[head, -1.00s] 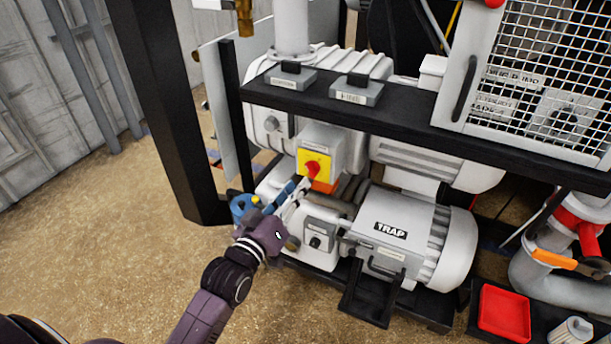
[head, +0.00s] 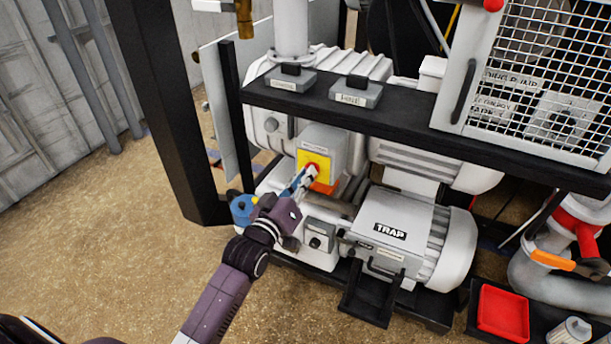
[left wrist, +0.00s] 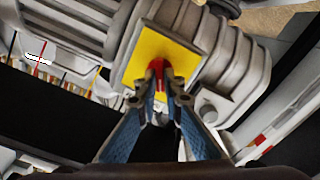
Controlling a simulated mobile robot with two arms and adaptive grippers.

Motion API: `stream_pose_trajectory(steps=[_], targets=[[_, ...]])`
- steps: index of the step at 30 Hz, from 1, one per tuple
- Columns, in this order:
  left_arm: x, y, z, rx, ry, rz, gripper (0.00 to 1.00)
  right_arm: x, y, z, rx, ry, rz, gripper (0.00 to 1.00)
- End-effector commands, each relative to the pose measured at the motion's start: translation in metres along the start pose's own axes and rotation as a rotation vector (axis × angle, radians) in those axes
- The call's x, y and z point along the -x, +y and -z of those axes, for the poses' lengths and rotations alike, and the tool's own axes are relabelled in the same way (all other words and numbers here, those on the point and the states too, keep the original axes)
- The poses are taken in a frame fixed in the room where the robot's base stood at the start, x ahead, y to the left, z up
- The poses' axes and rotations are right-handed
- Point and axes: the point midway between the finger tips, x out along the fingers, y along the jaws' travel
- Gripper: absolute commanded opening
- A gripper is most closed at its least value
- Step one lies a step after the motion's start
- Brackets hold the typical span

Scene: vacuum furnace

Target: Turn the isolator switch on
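The isolator switch is a grey box with a yellow front plate (head: 306,160) and a red knob (head: 313,168), mounted below the black shelf on the machine. In the left wrist view the yellow plate (left wrist: 150,52) faces me and the red knob (left wrist: 158,67) stands at its lower part. My left gripper (head: 311,173) is at the knob. In the left wrist view its two fingertips (left wrist: 161,82) are close together, one on each side of the knob, and look closed on it. The fingers hide part of the knob, so its exact angle is unclear. My right gripper is not in view.
The black shelf (head: 400,123) with two small grey boxes runs above the switch. A motor marked TRAP (head: 392,225) sits at lower right. A mesh guard (head: 555,75) is at upper right, a black post (head: 165,110) at left. A red tray (head: 504,312) lies at lower right. The floor at left is clear.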

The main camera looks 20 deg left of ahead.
Motion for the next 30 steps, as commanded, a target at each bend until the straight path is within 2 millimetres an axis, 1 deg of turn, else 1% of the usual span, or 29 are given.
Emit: stream_pose_trajectory(steps=[8,14,20,30], targets=[[0.000,0.000,0.000,-0.007,-0.001,0.001,0.00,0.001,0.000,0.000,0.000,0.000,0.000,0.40],[0.000,0.001,0.001,-0.065,-0.002,0.001,0.00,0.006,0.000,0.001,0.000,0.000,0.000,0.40],[0.000,0.002,0.002,-0.194,-0.003,0.000,0.00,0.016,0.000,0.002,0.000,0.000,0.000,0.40],[0.000,0.003,0.001,-0.510,-0.002,0.000,0.00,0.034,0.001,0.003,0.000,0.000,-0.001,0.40]])
